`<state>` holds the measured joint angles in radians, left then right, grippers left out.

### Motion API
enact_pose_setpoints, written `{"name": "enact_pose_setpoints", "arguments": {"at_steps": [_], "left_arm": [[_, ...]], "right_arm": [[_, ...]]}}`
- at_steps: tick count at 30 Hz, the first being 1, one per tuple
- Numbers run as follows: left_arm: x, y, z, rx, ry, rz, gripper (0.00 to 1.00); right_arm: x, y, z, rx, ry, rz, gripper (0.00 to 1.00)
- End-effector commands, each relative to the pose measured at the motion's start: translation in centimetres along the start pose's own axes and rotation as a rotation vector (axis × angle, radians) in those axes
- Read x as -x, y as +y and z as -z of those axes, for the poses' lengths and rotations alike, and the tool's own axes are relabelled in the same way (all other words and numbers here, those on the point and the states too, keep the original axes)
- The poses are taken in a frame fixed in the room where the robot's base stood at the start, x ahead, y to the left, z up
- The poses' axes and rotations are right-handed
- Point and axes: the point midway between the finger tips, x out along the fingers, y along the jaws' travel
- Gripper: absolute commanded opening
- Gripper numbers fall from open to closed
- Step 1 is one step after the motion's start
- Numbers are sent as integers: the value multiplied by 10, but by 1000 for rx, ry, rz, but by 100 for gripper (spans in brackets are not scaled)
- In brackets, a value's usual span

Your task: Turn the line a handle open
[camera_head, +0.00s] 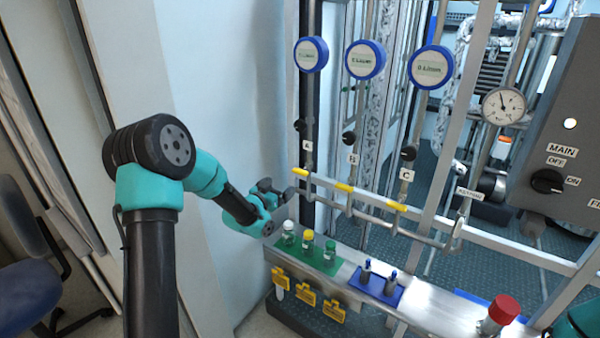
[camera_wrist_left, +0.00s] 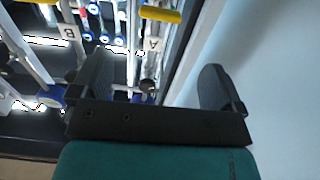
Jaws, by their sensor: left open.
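The line A handle is a yellow bar (camera_head: 300,172) on the leftmost pipe, below the label A (camera_head: 307,146). In the left wrist view the yellow handle (camera_wrist_left: 160,14) shows at the top, beyond the fingers, with label A (camera_wrist_left: 153,44) near it. My left gripper (camera_head: 277,190) is open and empty, just left of and slightly below the handle, apart from it. In the left wrist view its two dark fingers (camera_wrist_left: 155,68) are spread wide, with nothing between them. My right gripper is out of view; only a teal piece of my right arm shows at the lower right corner.
Yellow handles B (camera_head: 344,187) and C (camera_head: 396,206) lie to the right along the rail. Below stand capped vials on a green mat (camera_head: 318,264) and a blue holder (camera_head: 375,288). A white wall (camera_head: 225,90) is close on the left.

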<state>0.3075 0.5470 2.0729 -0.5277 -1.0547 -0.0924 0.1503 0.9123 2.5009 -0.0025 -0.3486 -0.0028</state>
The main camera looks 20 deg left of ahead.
Motion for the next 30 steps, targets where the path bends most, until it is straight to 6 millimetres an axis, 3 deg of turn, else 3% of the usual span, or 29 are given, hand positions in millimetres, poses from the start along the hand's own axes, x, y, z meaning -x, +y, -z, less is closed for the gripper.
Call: {"name": "enact_pose_setpoints", "arguments": {"at_steps": [18, 24, 30], "left_arm": [[-105, 1, -1, 1, 0, 0, 94], [-125, 0, 0, 0, -1, 0, 94], [-130, 0, 0, 0, -1, 0, 94]], "right_arm": [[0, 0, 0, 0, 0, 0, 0], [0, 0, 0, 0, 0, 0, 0], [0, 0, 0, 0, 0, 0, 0]]}}
